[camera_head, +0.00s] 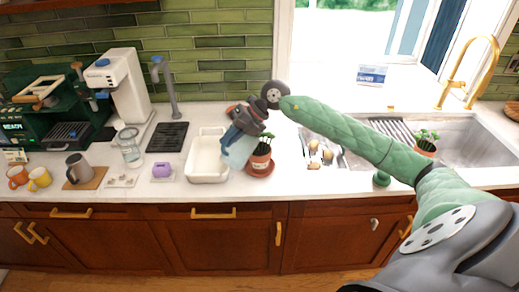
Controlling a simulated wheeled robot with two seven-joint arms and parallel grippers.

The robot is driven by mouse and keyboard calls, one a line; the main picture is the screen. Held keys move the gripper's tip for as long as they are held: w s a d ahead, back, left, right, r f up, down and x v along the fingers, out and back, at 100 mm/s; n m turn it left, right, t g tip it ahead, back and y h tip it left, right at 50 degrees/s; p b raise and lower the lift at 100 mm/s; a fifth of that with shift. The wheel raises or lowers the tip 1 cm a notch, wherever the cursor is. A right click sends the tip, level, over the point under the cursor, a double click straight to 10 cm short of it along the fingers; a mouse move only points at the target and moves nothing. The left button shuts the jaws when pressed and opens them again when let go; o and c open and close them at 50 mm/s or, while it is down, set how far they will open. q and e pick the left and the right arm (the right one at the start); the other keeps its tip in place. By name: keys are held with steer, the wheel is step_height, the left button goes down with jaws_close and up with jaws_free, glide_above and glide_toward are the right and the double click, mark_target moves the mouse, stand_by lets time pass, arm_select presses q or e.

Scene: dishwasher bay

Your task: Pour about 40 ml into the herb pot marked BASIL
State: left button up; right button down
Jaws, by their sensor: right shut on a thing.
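My right gripper (250,121) is shut on a light blue vessel (237,149), which it holds tilted above the counter, close to the left side of a terracotta herb pot (262,157). The gripper hides the vessel's upper part, and I cannot see any liquid. The herb pot has a green plant and stands upright on a reddish saucer (260,171); its marking is too small to read. A second potted plant (425,146) stands at the right by the sink, its marking also unreadable. My left gripper is not in view.
A white rectangular tub (207,176) sits just left of the vessel. Further left are a purple item (162,169), a glass jar (130,147), a grey pitcher (77,168) and orange and yellow mugs (39,179). The sink (470,140) is at the right.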

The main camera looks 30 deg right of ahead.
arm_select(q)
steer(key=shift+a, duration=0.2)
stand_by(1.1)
